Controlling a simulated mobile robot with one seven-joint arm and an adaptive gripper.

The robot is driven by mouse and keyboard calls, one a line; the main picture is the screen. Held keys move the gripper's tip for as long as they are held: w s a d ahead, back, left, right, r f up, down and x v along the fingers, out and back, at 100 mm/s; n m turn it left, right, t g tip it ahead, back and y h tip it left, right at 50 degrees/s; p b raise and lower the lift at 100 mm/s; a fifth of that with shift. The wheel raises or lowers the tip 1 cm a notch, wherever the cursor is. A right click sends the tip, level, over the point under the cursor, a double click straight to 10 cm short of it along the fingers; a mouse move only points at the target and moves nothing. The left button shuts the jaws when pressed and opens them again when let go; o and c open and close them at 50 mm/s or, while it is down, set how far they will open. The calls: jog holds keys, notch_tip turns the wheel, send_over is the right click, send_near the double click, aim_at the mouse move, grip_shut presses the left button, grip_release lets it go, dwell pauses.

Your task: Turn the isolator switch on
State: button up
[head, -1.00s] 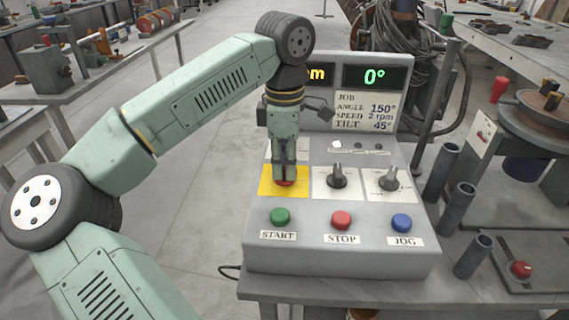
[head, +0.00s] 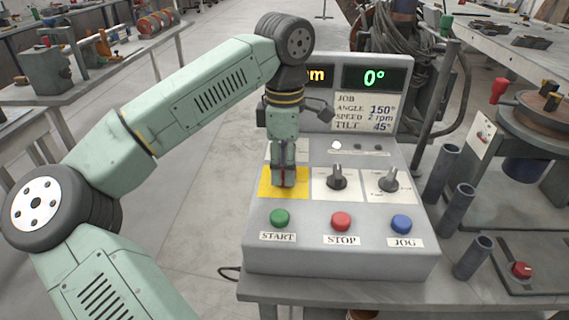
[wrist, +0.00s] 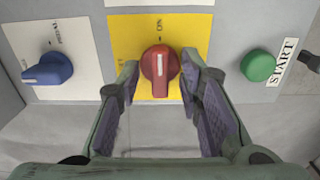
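The isolator switch is a red knob (wrist: 159,68) on a yellow plate (wrist: 125,35). In the wrist view its white line runs up and down the picture, with the word ON just above the knob. My gripper (wrist: 160,78) is open, with one finger on each side of the knob and gaps showing between. In the head view my gripper (head: 283,184) reaches down over the yellow plate (head: 265,184) and hides the knob.
Green START (head: 280,217), red STOP (head: 341,220) and blue JOG (head: 401,223) buttons line the panel front. Two dark knobs (head: 337,178) (head: 389,180) stand right of the yellow plate. A blue knob (wrist: 48,69) shows left in the wrist view. A display stands behind.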

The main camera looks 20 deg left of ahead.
aim_at(284, 168)
notch_tip(284, 168, up, 12)
dwell(0.6)
dwell(0.4)
